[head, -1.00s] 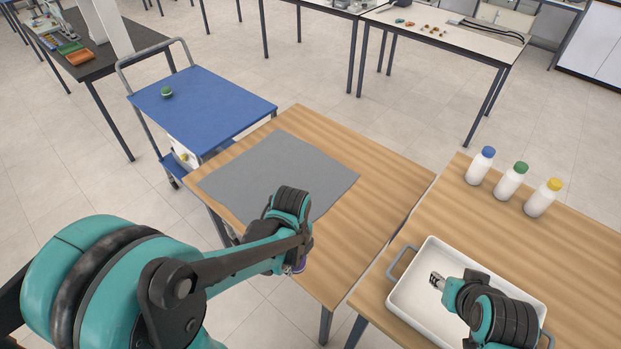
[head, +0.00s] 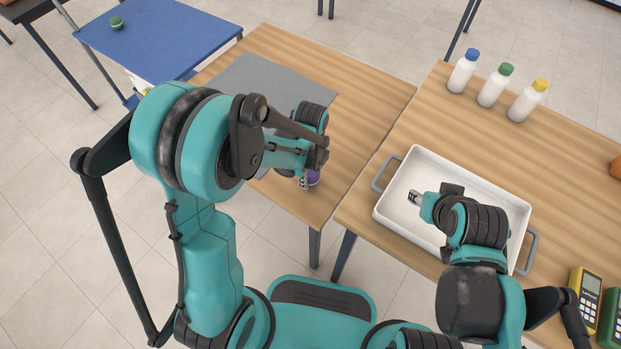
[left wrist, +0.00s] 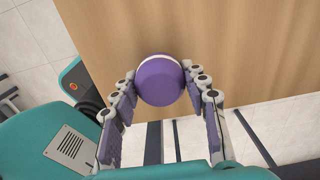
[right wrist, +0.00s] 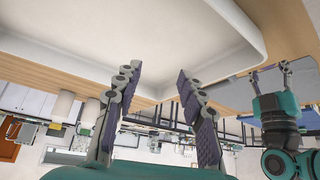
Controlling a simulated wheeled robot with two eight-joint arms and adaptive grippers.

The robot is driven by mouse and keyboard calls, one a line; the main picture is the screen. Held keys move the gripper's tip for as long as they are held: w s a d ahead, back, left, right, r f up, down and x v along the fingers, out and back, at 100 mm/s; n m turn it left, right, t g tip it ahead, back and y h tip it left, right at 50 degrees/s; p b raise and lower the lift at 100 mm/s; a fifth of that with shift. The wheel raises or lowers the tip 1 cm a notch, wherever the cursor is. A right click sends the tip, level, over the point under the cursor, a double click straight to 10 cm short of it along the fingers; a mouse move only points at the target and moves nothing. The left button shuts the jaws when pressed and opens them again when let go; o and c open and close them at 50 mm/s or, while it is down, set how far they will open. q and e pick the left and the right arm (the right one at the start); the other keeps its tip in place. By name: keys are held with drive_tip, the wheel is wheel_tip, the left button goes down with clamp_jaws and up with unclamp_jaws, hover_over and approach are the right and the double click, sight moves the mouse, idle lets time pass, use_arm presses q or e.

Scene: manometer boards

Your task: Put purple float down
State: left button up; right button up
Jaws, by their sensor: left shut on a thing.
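The purple float (left wrist: 160,82) is a rounded purple piece with a white band, held between the fingertips of my left gripper (left wrist: 160,85) in the left wrist view. In the head view the float (head: 313,178) shows partly below my left gripper (head: 308,180), over the near edge of the left wooden table. I cannot tell whether it touches the tabletop. My right gripper (right wrist: 158,80) is open and empty, and in the head view it is over the white tray (head: 400,200).
A grey mat (head: 245,75) lies on the left wooden table (head: 375,90). White bottles with blue (head: 462,72), green (head: 495,85) and yellow (head: 527,100) caps stand on the right table. A green float (head: 117,22) sits on a blue cart (head: 160,40). Meters (head: 584,292) lie at lower right.

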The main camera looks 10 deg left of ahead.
use_arm(q)
drive_tip(key=shift+f, duration=0.75)
use_arm(e)
drive_tip(key=shift+f, duration=0.4)
use_arm(q)
drive_tip(key=shift+f, duration=0.15)
use_arm(e)
drive_tip(key=shift+f, duration=0.15)
use_arm(q)
drive_tip(key=o, duration=1)
drive_tip(key=shift+o, duration=0.2)
